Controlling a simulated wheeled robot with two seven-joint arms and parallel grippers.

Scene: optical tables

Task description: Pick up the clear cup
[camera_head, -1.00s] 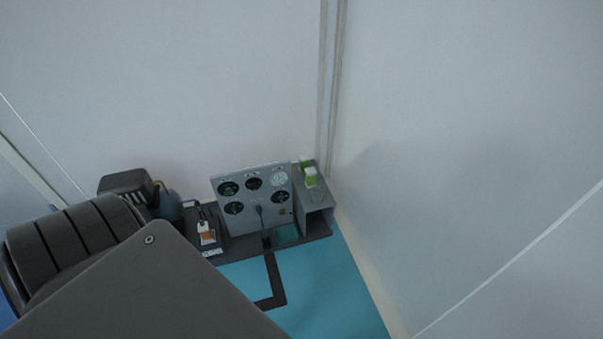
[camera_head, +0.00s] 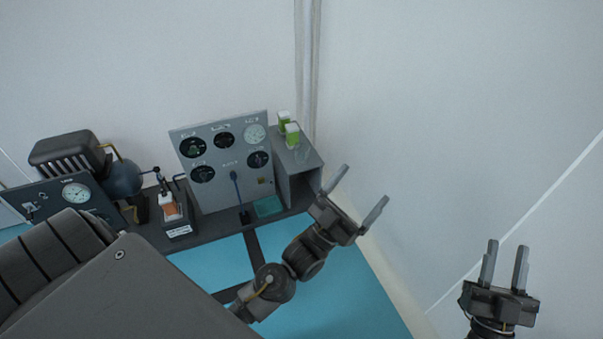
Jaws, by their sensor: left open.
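I cannot make out a clear cup in the head view. My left gripper (camera_head: 362,184) is open and empty, its two fingers spread wide, in front of and to the right of the grey box on the bench. My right gripper (camera_head: 507,247) is at the lower right in front of the white wall. Its two fingers point up with a gap between them and nothing in the gap.
A grey gauge panel (camera_head: 215,185) stands on a dark bench. Two green-and-white bottles (camera_head: 292,137) stand on the grey box (camera_head: 309,162) at its right. An orange-and-white item (camera_head: 171,207), a dark blue tank (camera_head: 122,178) and another gauge panel (camera_head: 48,196) are left.

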